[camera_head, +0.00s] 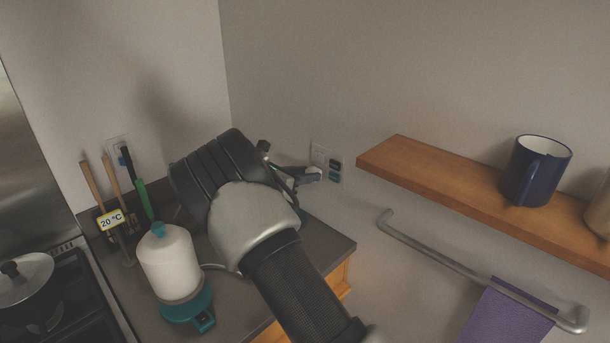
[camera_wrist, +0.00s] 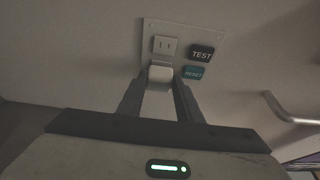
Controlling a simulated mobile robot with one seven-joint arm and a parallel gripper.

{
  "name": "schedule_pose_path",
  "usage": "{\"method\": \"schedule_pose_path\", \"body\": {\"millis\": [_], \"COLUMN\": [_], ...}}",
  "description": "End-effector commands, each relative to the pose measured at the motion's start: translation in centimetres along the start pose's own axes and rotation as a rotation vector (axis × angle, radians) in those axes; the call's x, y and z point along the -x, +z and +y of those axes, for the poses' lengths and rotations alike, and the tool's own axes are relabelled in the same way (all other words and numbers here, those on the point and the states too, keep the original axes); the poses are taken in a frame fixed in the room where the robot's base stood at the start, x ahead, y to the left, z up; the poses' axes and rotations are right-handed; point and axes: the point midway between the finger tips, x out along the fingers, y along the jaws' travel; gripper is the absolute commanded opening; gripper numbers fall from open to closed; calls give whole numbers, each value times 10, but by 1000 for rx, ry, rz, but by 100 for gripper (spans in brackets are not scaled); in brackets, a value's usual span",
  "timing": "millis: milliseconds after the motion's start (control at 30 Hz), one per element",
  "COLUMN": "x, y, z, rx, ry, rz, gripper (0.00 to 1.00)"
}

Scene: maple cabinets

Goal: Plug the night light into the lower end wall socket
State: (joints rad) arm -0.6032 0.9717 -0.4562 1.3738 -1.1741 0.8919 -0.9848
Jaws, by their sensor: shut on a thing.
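My gripper (camera_wrist: 160,84) is shut on the small white night light (camera_wrist: 160,73), which sits between the fingertips. In the wrist view the night light lies over the lower part of the wall socket plate (camera_wrist: 182,31) and hides the lower outlet. I cannot tell whether its prongs are in the outlet. The upper outlet (camera_wrist: 164,45) is bare, with a dark TEST button (camera_wrist: 202,53) and a teal RESET button (camera_wrist: 193,73) to its right. In the head view my gripper (camera_head: 304,175) reaches the plate (camera_head: 319,156) above the counter's right end.
A wooden shelf (camera_head: 430,178) with a blue mug (camera_head: 535,172) is right of the plate, above a metal rail (camera_head: 430,250) with a purple towel (camera_head: 505,318). A white and teal appliance (camera_head: 170,262), utensils (camera_head: 93,186) and another wall socket (camera_head: 113,146) are on the left, beside a stove pan (camera_head: 25,280).

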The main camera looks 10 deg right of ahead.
Motion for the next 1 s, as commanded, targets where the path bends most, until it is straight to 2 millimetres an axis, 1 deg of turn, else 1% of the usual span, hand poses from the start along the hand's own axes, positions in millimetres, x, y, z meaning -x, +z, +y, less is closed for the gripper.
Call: {"method": "schedule_pose_path", "body": {"millis": [267,300,367,400,433,667,767,867,967,1000], "x": [-6,-6,-6,-6,-6,-5,-2,9,28,37], "y": [2,2,2,2,2,2,2,2,1,1], "z": [0,0,0,0,0,0,0,2,2,2], "rx": [-1,-1,0,0,0,0,0,-1,0,-1], "ry": [0,0,0,0,0,0,1,4,5,6], "rz": [-1,0,0,0,0,0,0,1,1,1], "gripper": [5,35,45,52,54,54,54,54,54,54]}}
